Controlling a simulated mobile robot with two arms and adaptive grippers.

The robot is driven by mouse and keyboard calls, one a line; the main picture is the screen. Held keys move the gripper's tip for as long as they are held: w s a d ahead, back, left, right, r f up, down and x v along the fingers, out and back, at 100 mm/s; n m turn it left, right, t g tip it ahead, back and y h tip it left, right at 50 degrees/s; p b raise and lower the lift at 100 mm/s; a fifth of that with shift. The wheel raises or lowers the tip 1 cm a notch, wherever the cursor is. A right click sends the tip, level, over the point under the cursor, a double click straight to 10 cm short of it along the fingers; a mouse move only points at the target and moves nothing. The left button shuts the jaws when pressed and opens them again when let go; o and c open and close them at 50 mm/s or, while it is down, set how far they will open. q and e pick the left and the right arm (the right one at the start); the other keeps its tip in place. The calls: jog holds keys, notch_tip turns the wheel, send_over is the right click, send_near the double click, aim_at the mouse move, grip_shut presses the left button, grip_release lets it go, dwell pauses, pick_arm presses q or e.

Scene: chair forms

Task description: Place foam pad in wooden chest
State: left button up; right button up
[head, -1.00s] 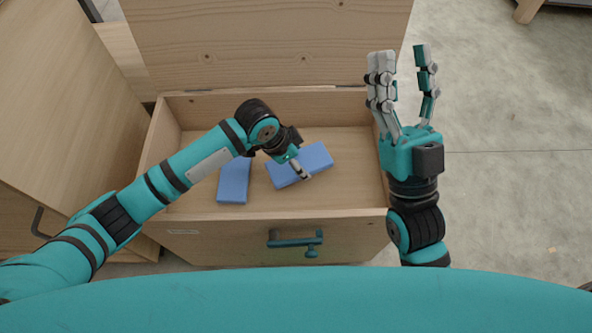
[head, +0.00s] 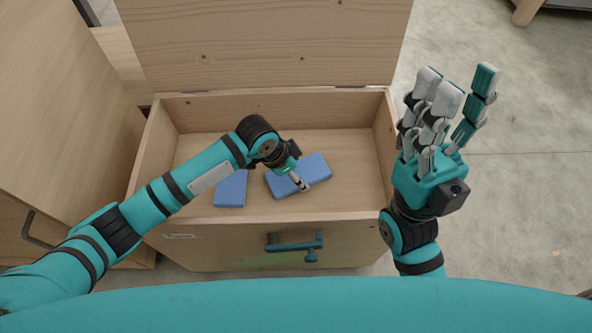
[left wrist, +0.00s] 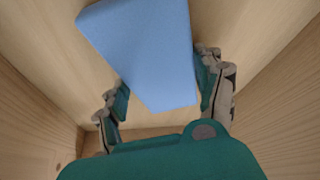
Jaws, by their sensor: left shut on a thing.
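The wooden chest (head: 190,246) stands open in front of me, its lid (head: 270,45) raised at the back. My left gripper (head: 300,182) reaches down inside it and is shut on a blue foam pad (head: 315,168), right of the chest's middle. In the left wrist view that pad (left wrist: 150,50) lies between the fingers of the left gripper (left wrist: 162,85). A second blue foam pad (head: 231,192) lies on the chest floor to the left, partly hidden by my left arm. My right gripper (head: 460,98) is open and empty, outside the chest's right wall.
A wooden panel with a handle (head: 35,228) stands close on the left. Bare grey floor (head: 530,190) lies to the right. A wooden piece of furniture (head: 527,12) shows at the top right.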

pick_arm(q)
jog(key=o, duration=0.9)
jog(key=shift+f, duration=0.1)
jog(key=shift+o, duration=0.2)
